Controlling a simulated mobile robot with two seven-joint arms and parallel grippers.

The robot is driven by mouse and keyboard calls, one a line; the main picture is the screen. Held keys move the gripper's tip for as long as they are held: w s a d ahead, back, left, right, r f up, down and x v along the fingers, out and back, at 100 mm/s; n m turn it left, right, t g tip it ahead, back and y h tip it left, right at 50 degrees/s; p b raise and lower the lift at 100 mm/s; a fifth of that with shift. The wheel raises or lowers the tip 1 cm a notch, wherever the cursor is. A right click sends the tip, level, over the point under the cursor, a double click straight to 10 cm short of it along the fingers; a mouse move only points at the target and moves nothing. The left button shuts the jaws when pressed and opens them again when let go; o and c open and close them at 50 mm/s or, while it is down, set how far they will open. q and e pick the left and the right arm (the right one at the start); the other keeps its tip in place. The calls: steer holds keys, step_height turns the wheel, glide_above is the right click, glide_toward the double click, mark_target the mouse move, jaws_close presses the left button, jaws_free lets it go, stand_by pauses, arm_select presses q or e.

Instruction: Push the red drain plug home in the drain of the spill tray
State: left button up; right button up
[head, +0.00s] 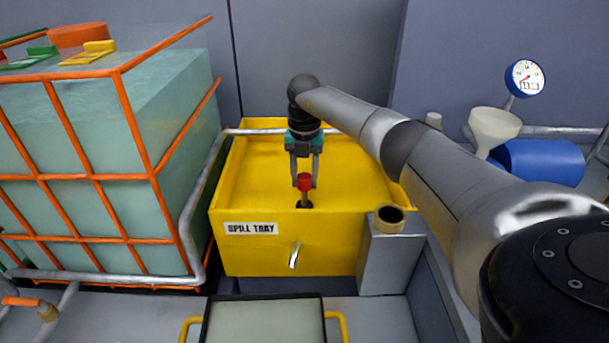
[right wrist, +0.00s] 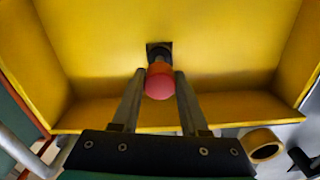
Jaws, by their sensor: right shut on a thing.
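The yellow spill tray (head: 290,247) stands in the middle of the head view, its label on the front wall. The red drain plug (head: 305,181) is upright over the dark drain (head: 304,204) near the tray's front. My right gripper (head: 304,184) reaches down from above and is shut on the plug. In the right wrist view the plug's red head (right wrist: 160,85) sits between the two fingers, with the dark drain (right wrist: 159,52) just beyond it. How deep the plug sits in the drain I cannot tell. My left gripper is not in view.
A caged tank of pale green liquid (head: 120,130) stands left of the tray. A grey post with a brass ring (head: 390,219) is at the tray's front right corner. A funnel (head: 493,128), a blue drum (head: 540,163) and a gauge (head: 525,78) are at right.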

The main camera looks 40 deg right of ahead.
steer(key=shift+f, duration=0.75)
steer(key=o, duration=1.2)
step_height(320, 180, up, 15)
steer(key=p, duration=0.4)
steer(key=shift+r, duration=0.15)
